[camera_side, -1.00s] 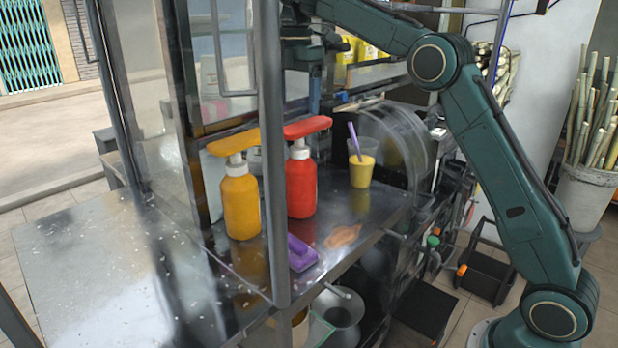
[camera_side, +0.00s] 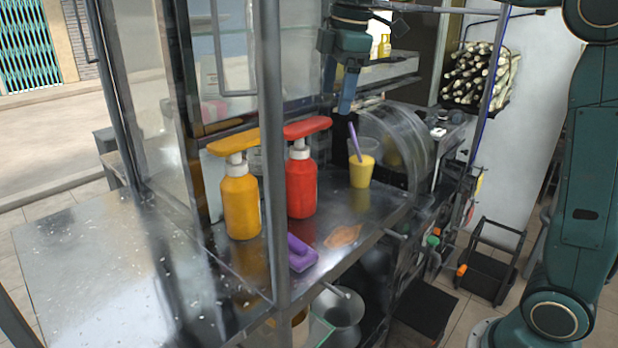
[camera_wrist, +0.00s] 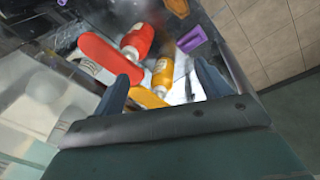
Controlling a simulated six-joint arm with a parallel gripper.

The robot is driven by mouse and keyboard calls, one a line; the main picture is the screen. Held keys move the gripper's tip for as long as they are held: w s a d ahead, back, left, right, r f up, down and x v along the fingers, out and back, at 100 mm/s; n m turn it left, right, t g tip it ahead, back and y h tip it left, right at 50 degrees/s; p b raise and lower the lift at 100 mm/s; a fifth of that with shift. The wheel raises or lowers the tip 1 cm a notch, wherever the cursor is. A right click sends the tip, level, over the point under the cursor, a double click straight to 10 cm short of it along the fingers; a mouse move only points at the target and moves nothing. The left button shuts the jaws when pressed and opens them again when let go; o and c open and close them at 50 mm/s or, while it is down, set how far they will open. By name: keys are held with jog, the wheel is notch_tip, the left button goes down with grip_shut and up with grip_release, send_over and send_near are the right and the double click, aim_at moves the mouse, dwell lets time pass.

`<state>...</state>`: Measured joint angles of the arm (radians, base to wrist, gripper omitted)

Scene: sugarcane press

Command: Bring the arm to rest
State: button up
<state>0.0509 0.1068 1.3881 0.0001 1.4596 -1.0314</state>
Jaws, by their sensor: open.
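My gripper (camera_side: 346,104) hangs fingers-down in the side view, above and behind the press counter (camera_side: 95,260). In the wrist view, its two dark fingers (camera_wrist: 164,84) stand wide apart with nothing held between them. Below and beyond them lie the red pump bottle (camera_wrist: 137,41) and the orange pump bottle (camera_wrist: 163,74). In the side view my gripper is to the right of and above the red bottle (camera_side: 301,185) and above the yellow cup (camera_side: 362,170) with a purple straw. I cannot tell how far its tips are from the cup.
An orange bottle (camera_side: 241,205) stands left of the red one. A purple block (camera_side: 302,253) and a flat brown piece (camera_side: 343,236) lie on the counter. A clear round guard (camera_side: 408,150) stands right of the cup. An upright post (camera_side: 272,150) crosses the near view.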

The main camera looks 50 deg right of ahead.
jog(key=s+a+f+m+t, duration=0.1)
jog(key=s+f+m, duration=0.4)
jog(key=s, duration=0.6)
jog(key=s+a+f+m+t, duration=0.1)
jog(key=s+f+m, duration=0.5)
jog(key=s, duration=0.6)
notch_tip(320, 180, down, 2)
jog(key=shift+s+f+t, duration=0.15)
jog(key=shift+s+t, duration=0.15)
jog(key=shift+t, duration=0.4)
